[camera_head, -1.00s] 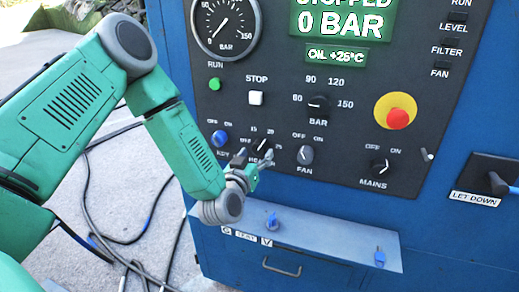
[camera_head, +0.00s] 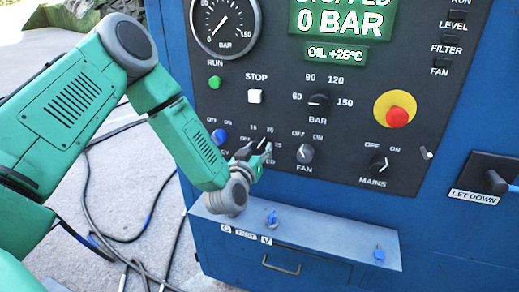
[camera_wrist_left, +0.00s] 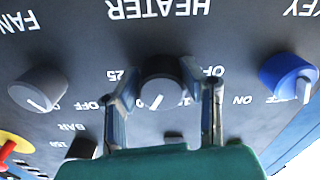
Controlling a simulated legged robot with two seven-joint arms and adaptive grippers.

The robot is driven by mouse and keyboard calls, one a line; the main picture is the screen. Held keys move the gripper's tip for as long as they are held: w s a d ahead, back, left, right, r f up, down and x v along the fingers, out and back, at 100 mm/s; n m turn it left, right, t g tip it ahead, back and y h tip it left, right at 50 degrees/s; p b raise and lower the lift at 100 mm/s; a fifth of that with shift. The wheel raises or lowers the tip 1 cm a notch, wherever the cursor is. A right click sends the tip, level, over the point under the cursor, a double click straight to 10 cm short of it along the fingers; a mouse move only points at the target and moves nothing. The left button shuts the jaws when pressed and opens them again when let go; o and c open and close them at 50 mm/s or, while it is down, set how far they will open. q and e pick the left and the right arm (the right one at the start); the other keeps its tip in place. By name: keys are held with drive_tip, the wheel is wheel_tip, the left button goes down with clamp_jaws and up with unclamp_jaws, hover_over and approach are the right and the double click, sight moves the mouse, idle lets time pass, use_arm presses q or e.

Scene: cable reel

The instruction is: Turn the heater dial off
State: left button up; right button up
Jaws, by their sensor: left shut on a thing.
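The heater dial (camera_wrist_left: 160,82) is a black knob with a white pointer line, seen upside down in the left wrist view under the word HEATER. Its line points down and slightly left there, away from the OFF mark at upper right. My left gripper (camera_wrist_left: 162,100) has one finger on each side of the dial and is shut on it. In the head view my left gripper (camera_head: 257,152) is at the panel's lower left, and its fingers partly hide the dial (camera_head: 262,144). My right gripper is not in view.
The blue key switch (camera_head: 219,136) and grey fan dial (camera_head: 305,153) flank the heater dial closely. The bar selector (camera_head: 318,102), red stop button (camera_head: 397,117) and mains switch (camera_head: 379,164) are farther right. A ledge (camera_head: 330,243) juts out below the panel.

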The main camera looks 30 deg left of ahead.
use_arm(q)
drive_tip(key=shift+n, duration=0.4)
drive_tip(key=n+b, duration=0.2)
drive_tip(key=n, duration=0.2)
drive_tip(key=shift+f+n+b, duration=0.1)
drive_tip(key=shift+n+b, duration=0.3)
drive_tip(key=n+b, duration=0.3)
drive_tip(key=n, duration=0.2)
drive_tip(key=shift+d+n, duration=0.1)
drive_tip(key=shift+n, duration=0.3)
drive_tip(key=o, duration=1.1)
drive_tip(key=shift+c, duration=0.2)
drive_tip(key=shift+o, duration=0.4)
drive_tip(key=shift+s, duration=0.1)
